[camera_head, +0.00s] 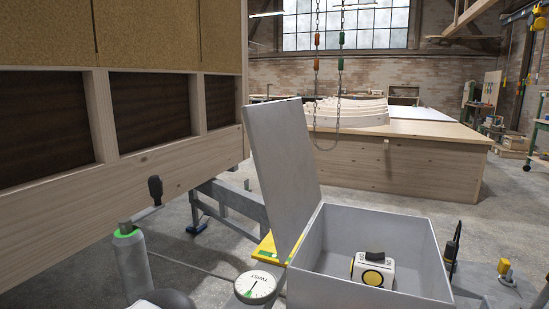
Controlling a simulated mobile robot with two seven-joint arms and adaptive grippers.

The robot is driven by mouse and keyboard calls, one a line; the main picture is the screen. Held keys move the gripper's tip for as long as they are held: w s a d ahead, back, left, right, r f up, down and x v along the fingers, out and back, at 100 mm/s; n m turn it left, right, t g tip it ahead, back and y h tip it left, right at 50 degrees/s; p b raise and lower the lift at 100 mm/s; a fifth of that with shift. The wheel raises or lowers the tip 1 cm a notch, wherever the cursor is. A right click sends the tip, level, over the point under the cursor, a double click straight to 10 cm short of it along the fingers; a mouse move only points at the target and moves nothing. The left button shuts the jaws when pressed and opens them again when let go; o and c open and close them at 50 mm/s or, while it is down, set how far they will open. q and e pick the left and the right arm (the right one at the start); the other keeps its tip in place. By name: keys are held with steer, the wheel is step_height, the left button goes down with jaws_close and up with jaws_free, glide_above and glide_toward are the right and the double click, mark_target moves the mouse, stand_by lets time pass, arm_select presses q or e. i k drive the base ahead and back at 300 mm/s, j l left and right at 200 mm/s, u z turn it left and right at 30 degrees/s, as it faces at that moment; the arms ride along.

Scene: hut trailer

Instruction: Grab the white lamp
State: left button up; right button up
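The white lamp (373,271) is a small boxy white thing with a round yellow face and a black handle on top. It sits upright on the floor of an open grey box (418,234), near the front wall. The box's lid (282,172) stands raised on the left side. The lamp's lower edge is partly hidden by the box's front wall. Neither of my grippers shows in this view, and nothing touches the lamp.
A grey post (134,270) with a green ring and a black-handled crank stands at left. A round gauge (257,287) marked TWIST is left of the box. A black plug-like thing (453,246) stands at right. A wooden wall (130,180) fills the left; a workbench (400,160) stands behind.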

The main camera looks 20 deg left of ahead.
mark_target(363, 270)
steer(key=j+z, duration=0.15)
steer(key=j, duration=0.4)
steer(key=k+j+z, duration=0.15)
steer(key=j, duration=0.45)
steer(key=j+z, duration=0.15)
steer(key=j, duration=0.4)
steer(key=k+j+z, duration=0.15)
steer(key=j, duration=0.4)
